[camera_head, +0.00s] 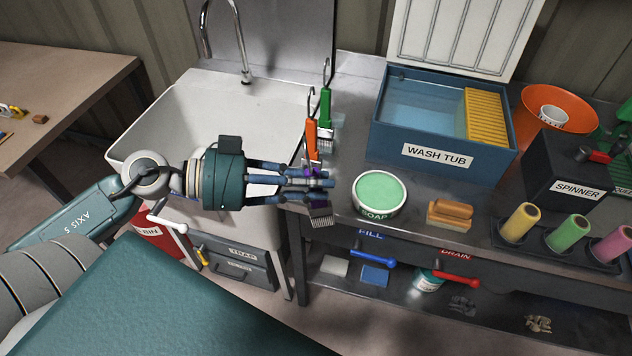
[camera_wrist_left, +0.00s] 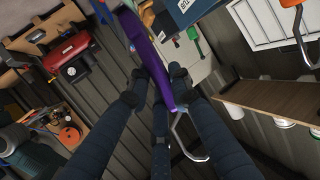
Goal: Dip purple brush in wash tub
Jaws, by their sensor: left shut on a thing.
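The purple brush (camera_wrist_left: 148,52) is between the fingers of my left gripper (camera_head: 326,181), which is shut on it. In the head view, only bits of purple show around the fingertips, and the bristles (camera_head: 321,221) hang below them. The brush's metal hook (camera_wrist_left: 184,138) shows in the left wrist view. The gripper is over the counter's left edge, beside the sink and left of the soap. The blue wash tub (camera_head: 437,178) stands further back and to the right, with clear water (camera_head: 420,105) and a yellow slatted grid (camera_head: 486,115) at its right side. My right gripper is not in view.
An orange brush (camera_head: 311,138) and a green brush (camera_head: 325,107) hang upright just behind my gripper. The green soap tub (camera_head: 379,192) and a wooden block brush (camera_head: 449,213) lie before the wash tub. The spinner (camera_head: 572,172) and coloured spools (camera_head: 520,224) stand right. The sink (camera_head: 170,105) is left.

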